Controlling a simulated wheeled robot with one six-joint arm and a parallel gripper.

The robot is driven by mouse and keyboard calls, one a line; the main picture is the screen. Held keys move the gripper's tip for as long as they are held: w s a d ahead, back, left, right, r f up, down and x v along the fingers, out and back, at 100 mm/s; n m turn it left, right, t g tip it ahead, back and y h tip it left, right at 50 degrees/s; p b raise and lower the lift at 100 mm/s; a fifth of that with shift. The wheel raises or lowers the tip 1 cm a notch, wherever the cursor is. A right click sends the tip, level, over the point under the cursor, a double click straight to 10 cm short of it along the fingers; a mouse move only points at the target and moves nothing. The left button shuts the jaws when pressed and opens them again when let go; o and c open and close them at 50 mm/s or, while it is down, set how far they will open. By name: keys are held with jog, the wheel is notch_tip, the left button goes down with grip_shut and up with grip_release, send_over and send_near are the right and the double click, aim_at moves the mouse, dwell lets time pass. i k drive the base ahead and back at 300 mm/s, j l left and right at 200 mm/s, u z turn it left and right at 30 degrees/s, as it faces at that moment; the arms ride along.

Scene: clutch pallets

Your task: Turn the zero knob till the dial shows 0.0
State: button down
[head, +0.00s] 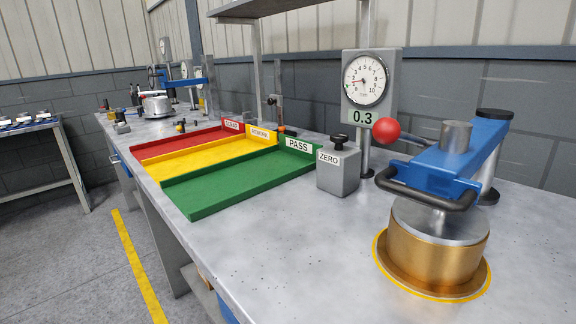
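The zero knob (339,142) is a small dark knob on top of a grey box (338,176) labelled ZERO, which stands on the metal bench. Behind it to the right, the round dial (365,80) hangs on a grey panel on a post. My gripper is not in view.
A blue press arm (440,163) with a red ball handle (386,131) stands right of the knob, above a brass cylinder (436,250). Green (235,190), yellow and red trays lie to the left. The bench front (270,255) is clear.

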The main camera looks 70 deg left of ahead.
aim_at(338, 138)
jog(key=u, duration=1.4)
